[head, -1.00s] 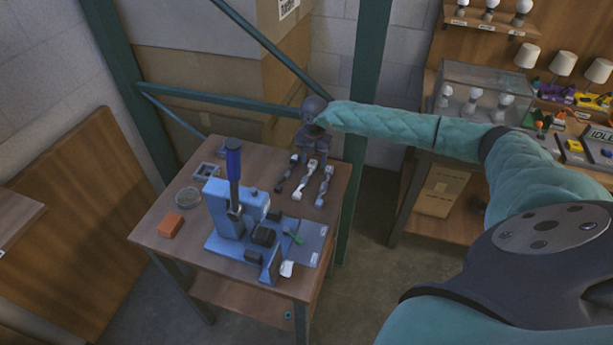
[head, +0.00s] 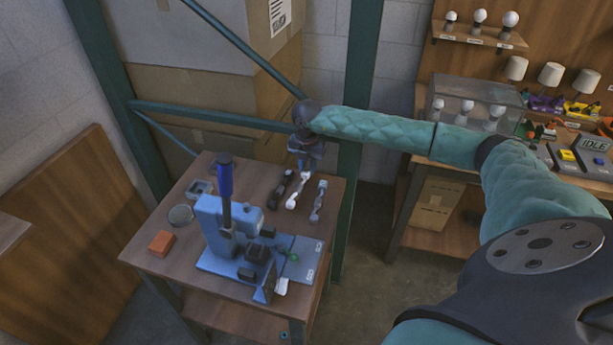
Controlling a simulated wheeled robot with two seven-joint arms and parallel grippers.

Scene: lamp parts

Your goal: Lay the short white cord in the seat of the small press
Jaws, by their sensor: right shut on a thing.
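The small press (head: 209,220) is blue with a dark blue upright lever, and it stands on the wooden table. Its seat is hard to make out among the dark blocks (head: 255,255) at its front. The short white cord (head: 297,193) is at the table's back right, between a black cord and a grey cord. My right gripper (head: 303,168) points down and is shut on the far end of the white cord. I cannot tell whether the cord is clear of the table. My left gripper is not in view.
The black cord (head: 279,191) and grey cord (head: 318,202) lie close on either side. An orange block (head: 161,243), a round dish (head: 181,214) and a small grey square tray (head: 200,188) are left of the press. A green post (head: 355,120) rises behind the table.

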